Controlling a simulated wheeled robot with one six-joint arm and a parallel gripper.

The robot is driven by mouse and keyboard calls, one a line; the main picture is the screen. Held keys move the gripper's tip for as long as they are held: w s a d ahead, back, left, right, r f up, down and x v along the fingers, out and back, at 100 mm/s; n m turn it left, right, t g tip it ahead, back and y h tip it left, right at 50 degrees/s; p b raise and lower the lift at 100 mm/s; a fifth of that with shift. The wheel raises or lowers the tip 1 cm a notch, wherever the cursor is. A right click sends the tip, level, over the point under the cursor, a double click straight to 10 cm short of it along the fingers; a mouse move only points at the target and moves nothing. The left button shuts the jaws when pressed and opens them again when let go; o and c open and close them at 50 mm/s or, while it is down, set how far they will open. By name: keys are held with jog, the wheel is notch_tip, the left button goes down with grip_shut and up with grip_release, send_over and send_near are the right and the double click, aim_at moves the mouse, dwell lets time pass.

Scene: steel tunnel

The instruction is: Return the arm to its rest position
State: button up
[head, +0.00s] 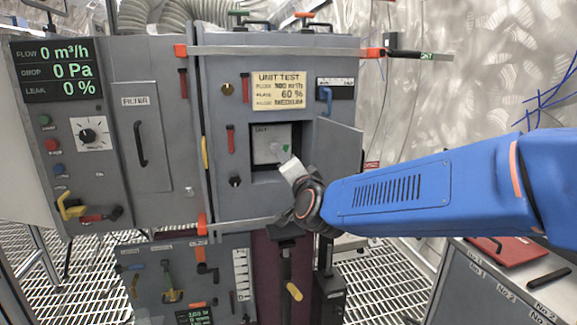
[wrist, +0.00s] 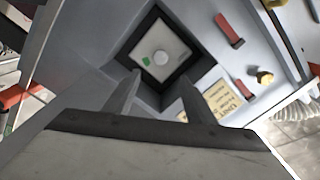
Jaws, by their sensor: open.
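My blue arm (head: 400,195) reaches in from the right in the head view. My gripper (head: 290,168) is in front of a small open recess (head: 258,180) in the grey cabinet (head: 222,110). In the wrist view my gripper (wrist: 158,90) shows two fingers spread apart with nothing between them. Beyond them is the recess with a pale panel (wrist: 160,52) inside, bearing a round white knob and a green mark. I cannot tell whether the fingertips are inside the opening.
An open grey door (head: 338,145) stands right of the recess, close to my arm. A bar with red ends (head: 270,51) crosses the cabinet top. A grey bench (head: 490,290) with a red item (head: 508,250) is at lower right. Grated floor shows below.

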jog(key=s+d+f+n+g+h, duration=0.1)
jog(key=s+d+f+n+g, duration=0.1)
jog(key=s+d+f+g, duration=0.2)
jog(key=s+d+f+n+g+h, duration=0.2)
jog(key=s+d+f, duration=0.8)
jog(key=s+d, duration=0.6)
jog(key=s+d+f+n+g+h, duration=0.2)
jog(key=s+d+f+n+g, duration=0.2)
jog(key=s+d, duration=0.7)
jog(key=s+f+g, duration=0.2)
jog(key=s+f, duration=0.1)
jog(key=s, duration=0.2)
jog(key=shift+g, duration=0.3)
